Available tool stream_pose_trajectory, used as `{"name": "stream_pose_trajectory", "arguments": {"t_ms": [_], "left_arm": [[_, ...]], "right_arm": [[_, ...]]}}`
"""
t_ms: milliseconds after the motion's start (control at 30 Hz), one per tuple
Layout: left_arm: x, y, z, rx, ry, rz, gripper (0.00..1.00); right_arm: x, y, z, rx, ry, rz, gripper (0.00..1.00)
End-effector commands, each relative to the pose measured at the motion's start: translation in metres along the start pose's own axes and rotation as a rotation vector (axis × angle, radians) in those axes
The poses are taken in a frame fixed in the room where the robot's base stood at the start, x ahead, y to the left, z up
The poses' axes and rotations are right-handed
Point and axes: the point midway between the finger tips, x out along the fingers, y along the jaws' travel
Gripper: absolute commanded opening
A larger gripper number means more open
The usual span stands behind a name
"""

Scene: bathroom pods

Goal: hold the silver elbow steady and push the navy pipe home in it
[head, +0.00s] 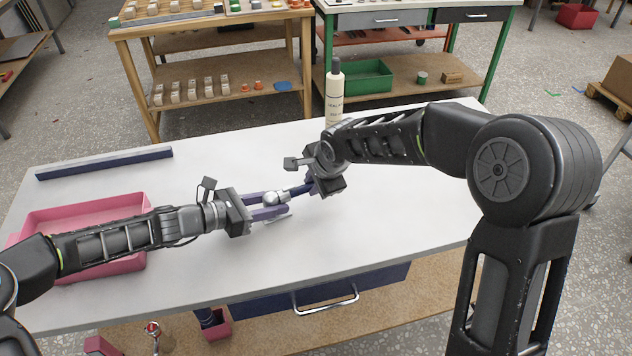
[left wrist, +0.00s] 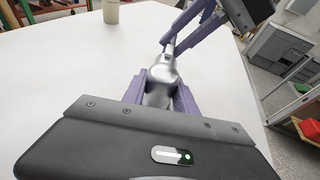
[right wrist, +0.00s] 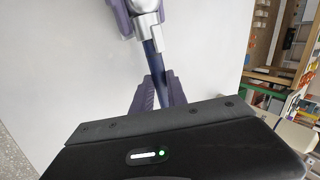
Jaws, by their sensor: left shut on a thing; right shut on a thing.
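The silver elbow (head: 271,198) is between the purple fingers of my left gripper (head: 266,206), which is shut on it above the white table. The elbow also shows in the left wrist view (left wrist: 162,78) and at the top of the right wrist view (right wrist: 144,8). The navy pipe (head: 297,190) runs from the elbow to my right gripper (head: 308,187), which is shut on it. In the right wrist view the pipe (right wrist: 152,58) meets the elbow's collar, its near end between the fingers. How deep the pipe sits in the elbow cannot be told.
A pink tray (head: 90,207) stands at the table's left, with a dark blue bar (head: 105,163) behind it. A cream bottle (head: 334,95) stands at the back edge. The white table (head: 400,220) is clear on the right. A thin grey item (head: 276,219) lies near the left fingers.

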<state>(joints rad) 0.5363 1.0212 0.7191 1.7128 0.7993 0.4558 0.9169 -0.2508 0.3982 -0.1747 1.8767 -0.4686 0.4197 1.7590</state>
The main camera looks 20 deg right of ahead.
Motion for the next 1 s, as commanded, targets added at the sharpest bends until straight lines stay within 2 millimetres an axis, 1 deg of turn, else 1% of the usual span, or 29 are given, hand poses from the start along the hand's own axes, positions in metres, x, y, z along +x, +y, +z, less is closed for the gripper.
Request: {"name": "stream_pose_trajectory", "arguments": {"t_ms": [733, 767, 1000], "left_arm": [[0.0, 0.0, 0.0, 0.0, 0.001, 0.0, 0.05], [0.0, 0.0, 0.0, 0.0, 0.001, 0.0, 0.05], [0.0, 0.0, 0.0, 0.0, 0.001, 0.0, 0.05]], "right_arm": [[-0.001, -0.002, 0.019, -0.001, -0.001, -0.003, 0.0], [-0.001, -0.002, 0.019, 0.0, -0.001, -0.003, 0.21], [0.0, -0.001, 0.018, 0.0, -0.001, -0.002, 0.4]]}}
